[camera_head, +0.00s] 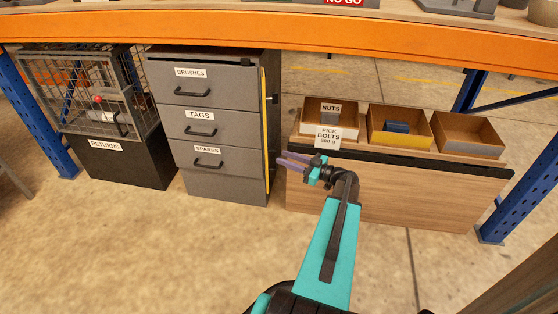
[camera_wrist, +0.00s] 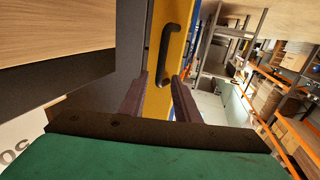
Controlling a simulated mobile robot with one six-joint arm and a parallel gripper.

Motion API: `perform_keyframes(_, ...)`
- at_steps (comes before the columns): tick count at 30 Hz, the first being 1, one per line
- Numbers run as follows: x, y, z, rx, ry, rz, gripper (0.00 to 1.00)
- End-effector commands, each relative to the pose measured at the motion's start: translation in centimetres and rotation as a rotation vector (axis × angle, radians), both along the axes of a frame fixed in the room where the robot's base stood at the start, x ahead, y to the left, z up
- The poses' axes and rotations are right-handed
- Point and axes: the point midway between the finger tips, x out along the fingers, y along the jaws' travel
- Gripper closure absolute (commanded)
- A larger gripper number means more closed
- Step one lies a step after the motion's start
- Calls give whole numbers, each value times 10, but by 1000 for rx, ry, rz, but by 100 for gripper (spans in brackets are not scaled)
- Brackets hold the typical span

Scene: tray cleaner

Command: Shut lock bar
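The yellow lock bar (camera_head: 266,130) stands upright along the right front edge of the grey drawer cabinet (camera_head: 222,191). In the wrist view the bar (camera_wrist: 157,32) fills the upper middle and carries a black handle (camera_wrist: 172,50). My gripper (camera_head: 282,160) is just right of the bar, with its purple fingers pointing at it. In the wrist view the fingers (camera_wrist: 161,78) are apart, and the lower end of the handle shows between their tips. I cannot tell whether they touch it. Nothing is held. The bar's angle to the drawer fronts is hard to tell.
A wooden bench (camera_head: 390,195) with bins marked nuts and bolts stands close right of my gripper. A black returns box (camera_head: 125,169) with a wire cage is left of the cabinet. An orange beam (camera_head: 300,38) runs above. The floor (camera_head: 150,250) in front is clear.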

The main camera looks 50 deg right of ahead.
Motion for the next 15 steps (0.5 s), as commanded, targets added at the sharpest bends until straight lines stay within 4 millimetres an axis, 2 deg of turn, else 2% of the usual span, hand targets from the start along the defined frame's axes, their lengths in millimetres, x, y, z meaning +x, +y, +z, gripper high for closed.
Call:
perform_keyframes(6, 19, 5, -1, 0, 0, 1, 71)
perform_keyframes(15, 24, 6, 0, 0, 0, -1, 71)
